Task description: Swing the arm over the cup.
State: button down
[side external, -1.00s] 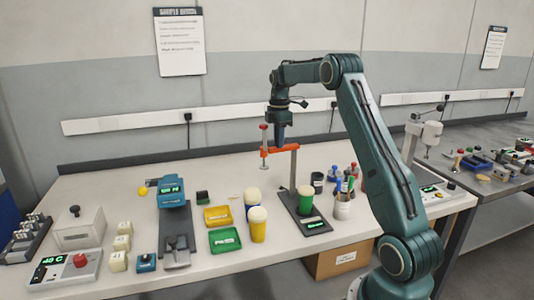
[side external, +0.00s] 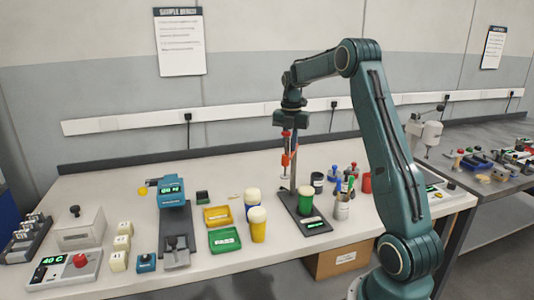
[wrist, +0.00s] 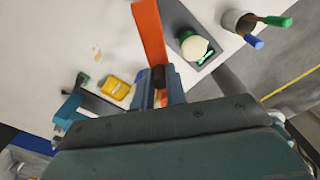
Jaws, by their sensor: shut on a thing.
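The orange swing arm (side external: 287,160) is on an upright post over a dark base (side external: 298,222). It appears nearly end-on in the side view, with a red-knobbed plunger at its free end. In the wrist view the orange arm (wrist: 150,32) runs up from the jaws. A green cup with a cream top (side external: 305,206) stands on the base; its cream top (wrist: 194,47) shows right of the arm in the wrist view. My gripper (side external: 290,128) is shut on the swing arm, above and left of the cup; its fingertips (wrist: 160,88) partly hide the hold.
A yellow cup (side external: 258,231) and a blue cup (side external: 251,210) stand left of the base. Green (side external: 224,240) and yellow (side external: 218,216) trays lie further left.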

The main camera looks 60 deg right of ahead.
jog(key=shift+s+d+r+n, duration=0.15)
jog(key=shift+s+n, duration=0.2)
jog(key=shift+n, duration=0.4)
jog(key=shift+s+d+f+n, duration=0.15)
jog(key=shift+s+n, duration=0.25)
jog(key=shift+n, duration=0.3)
jog(key=shift+s+d+r+n, duration=0.15)
jog(key=shift+s+n, duration=0.2)
jog(key=shift+n, duration=0.4)
jog(key=c, duration=1.4)
grip_release()
notch_tip(320, 180, up, 14)
